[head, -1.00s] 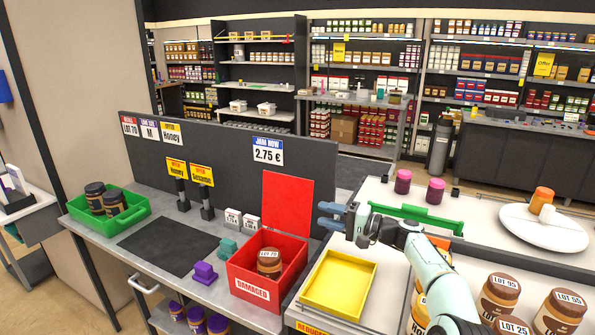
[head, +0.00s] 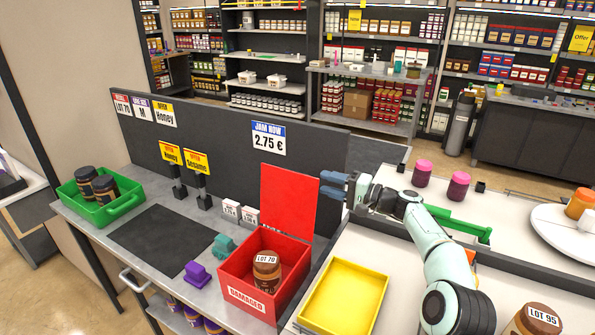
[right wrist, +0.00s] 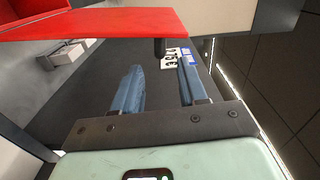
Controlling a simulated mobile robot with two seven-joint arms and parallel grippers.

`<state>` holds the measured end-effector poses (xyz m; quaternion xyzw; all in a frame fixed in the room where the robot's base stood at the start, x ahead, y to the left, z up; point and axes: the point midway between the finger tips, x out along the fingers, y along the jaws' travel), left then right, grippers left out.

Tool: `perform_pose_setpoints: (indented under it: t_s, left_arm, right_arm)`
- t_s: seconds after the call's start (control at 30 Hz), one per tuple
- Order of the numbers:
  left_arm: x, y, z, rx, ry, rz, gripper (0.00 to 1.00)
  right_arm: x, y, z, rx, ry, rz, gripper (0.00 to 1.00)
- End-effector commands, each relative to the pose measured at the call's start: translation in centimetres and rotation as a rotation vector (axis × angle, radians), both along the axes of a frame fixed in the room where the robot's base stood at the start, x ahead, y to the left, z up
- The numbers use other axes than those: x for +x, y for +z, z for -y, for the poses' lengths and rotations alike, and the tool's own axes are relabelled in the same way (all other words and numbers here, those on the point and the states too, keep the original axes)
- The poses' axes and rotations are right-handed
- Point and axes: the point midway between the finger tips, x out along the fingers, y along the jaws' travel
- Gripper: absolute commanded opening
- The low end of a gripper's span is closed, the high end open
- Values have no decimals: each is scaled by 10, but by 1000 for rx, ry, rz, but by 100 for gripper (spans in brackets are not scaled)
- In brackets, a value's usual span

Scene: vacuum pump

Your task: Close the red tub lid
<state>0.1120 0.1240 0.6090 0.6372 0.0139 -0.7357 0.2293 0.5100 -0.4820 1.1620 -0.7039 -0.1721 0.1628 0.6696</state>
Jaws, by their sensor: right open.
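The red tub (head: 237,283), labelled DAMAGED, stands on the grey counter with a brown jar (head: 267,268) labelled LOT 70 inside. Its red lid (head: 289,198) is raised upright at the tub's back edge. My right gripper (head: 328,186) is open and empty, just right of the lid near its upper part. In the right wrist view the lid (right wrist: 95,24) crosses the top of the picture and the two blue fingers (right wrist: 160,85) are spread apart below it. I cannot tell whether a finger touches the lid. My left gripper is not in view.
A yellow tray (head: 316,315) stands right of the tub. A green crate (head: 117,213) with brown jars is at the left. A purple block (head: 197,274), a teal block (head: 222,245) and sign posts stand near the tub. A dark panel (head: 230,165) rises behind.

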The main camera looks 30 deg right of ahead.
Motion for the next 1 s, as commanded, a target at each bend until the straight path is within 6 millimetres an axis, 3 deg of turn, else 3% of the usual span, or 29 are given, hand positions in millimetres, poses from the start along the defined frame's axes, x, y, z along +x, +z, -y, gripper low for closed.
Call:
perform_pose_setpoints:
  t_s: [0.2, 0.43, 0.63, 0.93, 1.0]
  left_arm:
    - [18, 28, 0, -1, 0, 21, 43]
    - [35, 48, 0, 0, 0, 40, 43]
    - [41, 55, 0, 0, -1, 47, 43]
    - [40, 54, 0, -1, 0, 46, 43]
    - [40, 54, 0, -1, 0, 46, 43]
  right_arm:
    - [46, 7, -24, 3, 4, 4, 42]
    - [80, 5, -41, 1, 1, 3, 42]
    - [93, 3, -48, 0, 0, 1, 42]
    - [93, 0, -48, 0, -1, -1, 42]
    - [93, 0, -48, 0, -1, 0, 19]
